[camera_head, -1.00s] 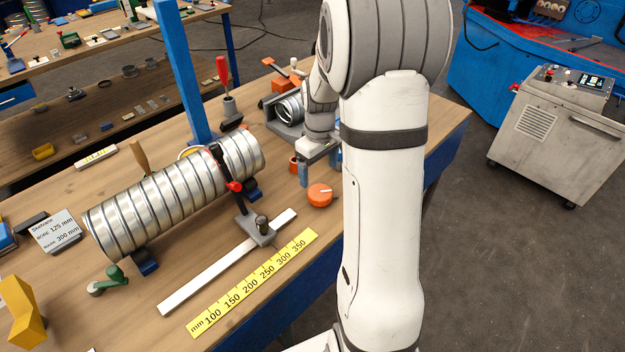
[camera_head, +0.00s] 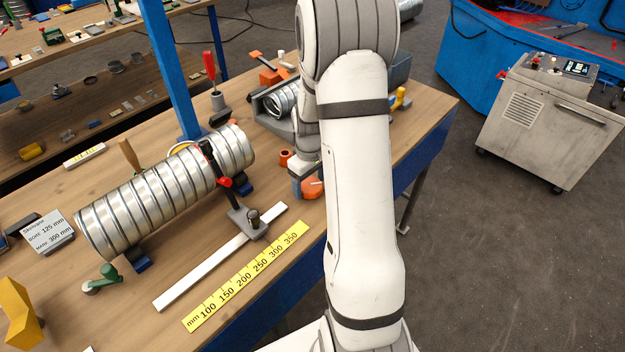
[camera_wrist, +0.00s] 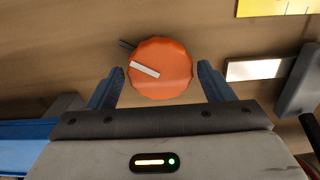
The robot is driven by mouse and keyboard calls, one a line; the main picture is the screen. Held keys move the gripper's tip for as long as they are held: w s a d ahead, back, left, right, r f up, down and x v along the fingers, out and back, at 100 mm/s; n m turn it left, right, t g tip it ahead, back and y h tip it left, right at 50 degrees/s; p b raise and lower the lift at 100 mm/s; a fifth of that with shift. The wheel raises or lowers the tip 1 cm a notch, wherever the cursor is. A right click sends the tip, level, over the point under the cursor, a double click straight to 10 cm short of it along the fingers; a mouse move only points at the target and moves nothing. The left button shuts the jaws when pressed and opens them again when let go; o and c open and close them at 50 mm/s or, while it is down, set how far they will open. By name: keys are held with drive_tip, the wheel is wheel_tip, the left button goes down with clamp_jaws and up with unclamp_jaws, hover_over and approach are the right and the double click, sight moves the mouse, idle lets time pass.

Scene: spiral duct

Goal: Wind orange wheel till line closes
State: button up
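The orange wheel (camera_wrist: 160,72) is a round knob with a scalloped edge on the wooden bench. A white bar marks its face, tilted down to the right. A short dark line (camera_wrist: 127,45) sits just outside its rim at the upper left; the white bar does not line up with it. My gripper (camera_wrist: 162,80) is open in the wrist view, with one blue finger on each side of the wheel and a gap at both sides. In the head view the wheel (camera_head: 312,188) is partly hidden by my gripper (camera_head: 303,187).
The spiral duct (camera_head: 165,190) lies on blue supports, with a dark clamp post (camera_head: 218,172) beside it. A white rule (camera_head: 220,257) and a yellow millimetre scale (camera_head: 250,275) lie in front. A small orange cup (camera_head: 285,157) stands close behind my gripper.

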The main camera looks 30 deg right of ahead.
drive_tip(key=c, duration=0.7)
drive_tip(key=shift+c, duration=0.3)
drive_tip(key=shift+m, duration=0.3)
drive_tip(key=shift+w+b, duration=0.1)
drive_tip(key=shift+b, duration=0.25)
